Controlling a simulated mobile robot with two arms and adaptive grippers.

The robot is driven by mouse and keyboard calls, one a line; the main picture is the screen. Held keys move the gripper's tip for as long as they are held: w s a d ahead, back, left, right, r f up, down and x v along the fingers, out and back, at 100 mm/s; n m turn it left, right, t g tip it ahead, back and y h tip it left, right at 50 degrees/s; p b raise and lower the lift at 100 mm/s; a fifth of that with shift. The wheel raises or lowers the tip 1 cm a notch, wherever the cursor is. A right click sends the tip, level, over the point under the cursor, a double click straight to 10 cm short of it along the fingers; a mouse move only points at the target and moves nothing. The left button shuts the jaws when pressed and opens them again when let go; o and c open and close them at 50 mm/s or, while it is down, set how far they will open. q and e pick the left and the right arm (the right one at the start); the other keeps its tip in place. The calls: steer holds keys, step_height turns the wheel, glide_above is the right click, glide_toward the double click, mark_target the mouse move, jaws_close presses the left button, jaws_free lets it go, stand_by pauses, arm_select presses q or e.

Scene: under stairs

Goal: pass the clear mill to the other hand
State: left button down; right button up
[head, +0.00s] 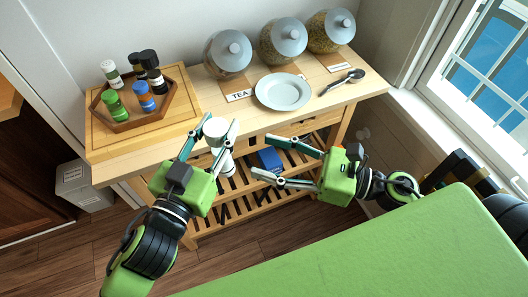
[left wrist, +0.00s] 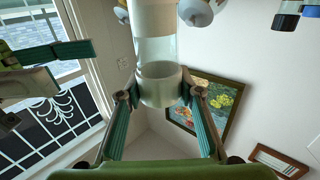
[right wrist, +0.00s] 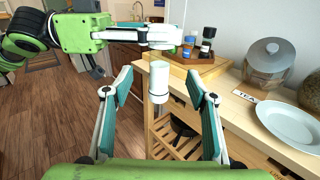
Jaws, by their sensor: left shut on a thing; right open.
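The clear mill (head: 219,135) has white ends and a see-through middle. My left gripper (head: 217,130) is shut on it and holds it in the air in front of the wooden cart. In the left wrist view the mill (left wrist: 157,50) stands between the fingertips, held by one white end. My right gripper (head: 262,156) is open and empty to the right of the mill, its fingers pointing at it. In the right wrist view the mill (right wrist: 160,80) shows ahead, in line with the gap between the open fingers, and looks clear of them.
A green surface (head: 380,250) fills the near right.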

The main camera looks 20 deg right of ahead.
mark_target(217, 144)
steer(key=x, duration=1.2)
steer(key=shift+r, duration=0.1)
steer(key=shift+s, duration=0.1)
steer(key=c, duration=1.4)
arm_select(q)
steer(key=c, duration=1.4)
jaws_free()
steer(key=shift+o, duration=0.2)
